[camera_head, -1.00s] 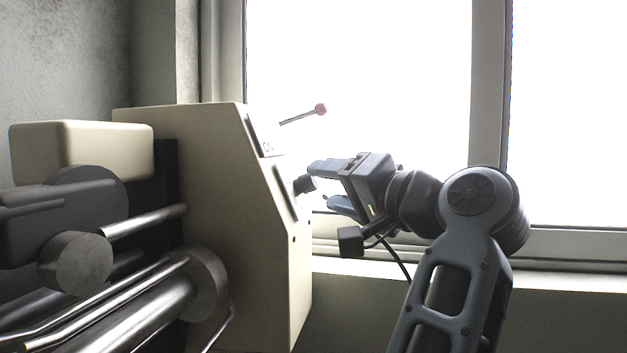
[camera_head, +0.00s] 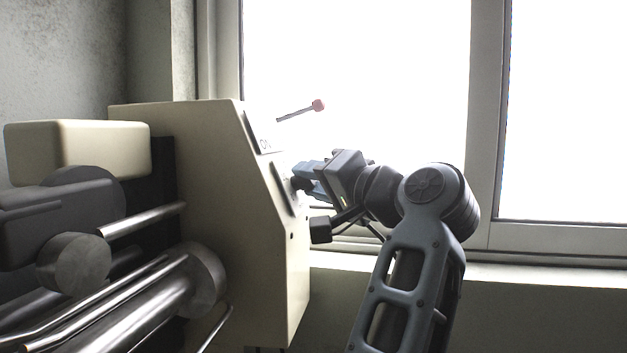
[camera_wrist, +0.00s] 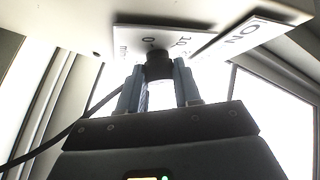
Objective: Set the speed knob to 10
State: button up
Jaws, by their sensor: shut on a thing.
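The black speed knob (camera_wrist: 159,66) sticks out of a white label plate (camera_wrist: 128,41) on the cream machine panel. The plate carries a "0", a "10" and part of "min". My gripper (camera_wrist: 160,82) has one blue finger on each side of the knob and is shut on it. In the head view, my gripper (camera_head: 303,178) reaches the sloped panel from the right, and the knob (camera_head: 298,184) is partly hidden by the fingers. The knob's pointer mark cannot be made out.
An "ON" plate (camera_wrist: 241,36) lies beside the knob plate. Above it, a lever with a red ball (camera_head: 318,105) sticks out to the right. The cream machine body (camera_head: 215,200) and metal rollers (camera_head: 150,310) fill the left. A bright window (camera_head: 400,80) is behind.

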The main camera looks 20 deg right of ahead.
jog(key=c, duration=0.4)
jog(key=shift+f, duration=0.1)
jog(key=shift+d+f+b, duration=0.1)
jog(key=shift+b, duration=0.3)
